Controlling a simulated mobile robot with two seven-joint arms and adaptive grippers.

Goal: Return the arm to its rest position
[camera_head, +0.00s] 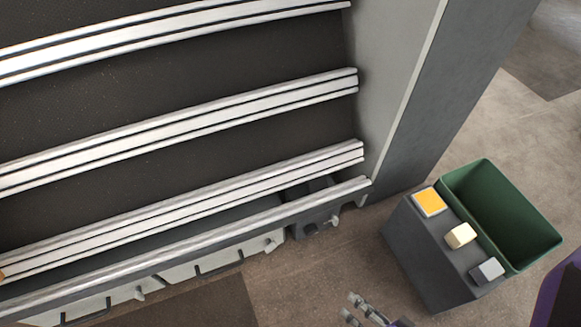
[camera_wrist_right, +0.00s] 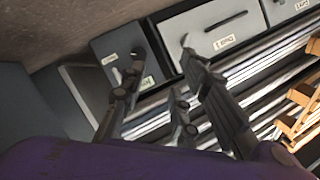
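My right gripper (camera_head: 352,308) shows at the bottom edge of the head view, its fingertips over the brown floor in front of the rail structure. In the right wrist view its dark fingers (camera_wrist_right: 163,68) are spread apart with nothing held between them. Labelled grey drawer fronts and pale rails lie beyond the fingers. Part of my purple right arm shows at the lower right of the head view. My left gripper is in neither view.
The rail structure (camera_head: 180,122) fills the left. A dark grey stand (camera_head: 425,258) carries a yellow-topped block (camera_head: 429,201), a cream block (camera_head: 461,236) and a grey block (camera_head: 487,271). A green bin (camera_head: 512,218) adjoins it. Wooden slats (camera_wrist_right: 297,118) show in the wrist view.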

